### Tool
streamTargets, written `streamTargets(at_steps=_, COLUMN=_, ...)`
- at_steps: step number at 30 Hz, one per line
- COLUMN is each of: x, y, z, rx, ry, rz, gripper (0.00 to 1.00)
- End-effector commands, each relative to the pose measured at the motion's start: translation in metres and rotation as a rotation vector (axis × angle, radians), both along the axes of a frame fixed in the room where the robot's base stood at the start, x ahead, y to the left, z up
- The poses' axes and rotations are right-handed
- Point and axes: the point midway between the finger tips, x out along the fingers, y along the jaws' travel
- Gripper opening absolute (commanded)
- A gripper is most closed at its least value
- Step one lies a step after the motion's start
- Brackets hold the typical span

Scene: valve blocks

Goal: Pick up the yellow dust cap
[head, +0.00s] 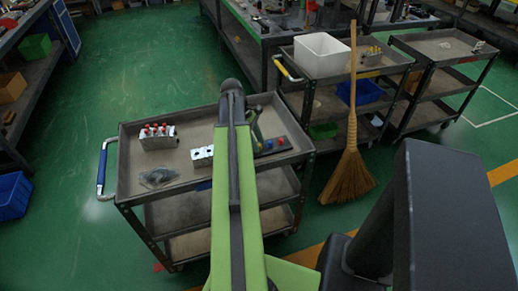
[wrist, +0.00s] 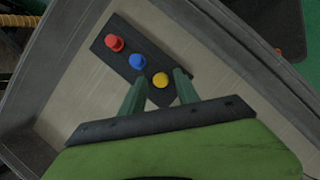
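The yellow dust cap (wrist: 160,80) sits at the near end of a dark strip (wrist: 127,50) in the wrist view. A blue cap (wrist: 137,61) and a red cap (wrist: 114,43) stand in a row beyond it on the same strip. My gripper (wrist: 157,80) is open, with one green finger on each side of the yellow cap. I cannot tell whether the fingers touch it. In the head view, the red cap (head: 281,141) and blue cap (head: 269,145) show on the cart, while the yellow cap is hidden behind my arm.
The grey cart (head: 190,182) has a raised rim. On it are a metal block with red caps (head: 157,136), a white-topped block (head: 202,156) partly behind my arm, and a clear bag (head: 158,177). A broom (head: 349,174) stands to the right, near other carts.

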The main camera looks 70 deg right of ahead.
Motion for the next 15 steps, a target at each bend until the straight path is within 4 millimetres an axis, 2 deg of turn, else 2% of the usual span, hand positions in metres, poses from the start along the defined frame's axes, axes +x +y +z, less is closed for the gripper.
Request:
streamTargets(at_steps=1, x=0.0001, y=0.0000, z=0.0002, rx=0.000, ry=0.000, rz=0.000, gripper=0.29)
streamTargets(at_steps=8, x=0.0001, y=0.0000, z=0.0002, rx=0.000, ry=0.000, rz=0.000, gripper=0.00)
streamTargets(at_steps=15, x=-0.0001, y=-0.0001, z=0.0001, rx=0.000, ry=0.000, rz=-0.001, gripper=0.00)
